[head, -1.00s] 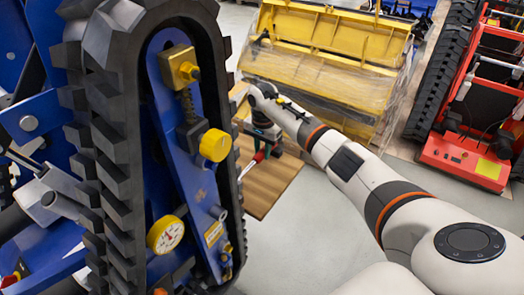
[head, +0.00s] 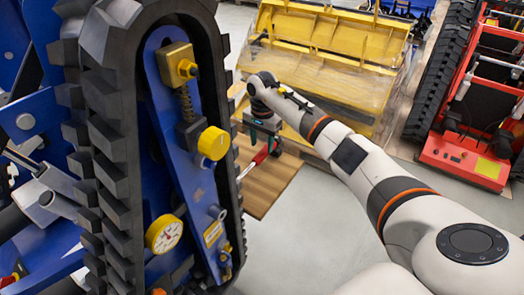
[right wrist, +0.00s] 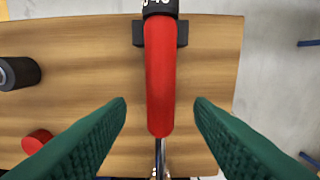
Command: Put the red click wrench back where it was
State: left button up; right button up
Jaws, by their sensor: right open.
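The red click wrench (right wrist: 160,80) lies on the wooden table, its red handle running lengthwise through the right wrist view. Its black collar end rests at a black block (right wrist: 182,33), and a metal shaft shows at the lower end. In the head view the wrench (head: 258,158) is a small red piece below my right gripper (head: 257,142). My right gripper's green fingers (right wrist: 160,103) are open, one on each side of the handle, with a gap on both sides. My left gripper is not in view.
The wooden table (head: 268,187) stands behind a large blue tracked carrier (head: 195,150). A black cylinder (right wrist: 18,73) and a red round piece (right wrist: 37,141) are left of the wrench. A yellow machine (head: 330,45) and a red one (head: 465,150) stand beyond.

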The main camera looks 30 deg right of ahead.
notch_tip(320, 180, up, 8)
jog(key=b, duration=0.1)
dwell(0.7)
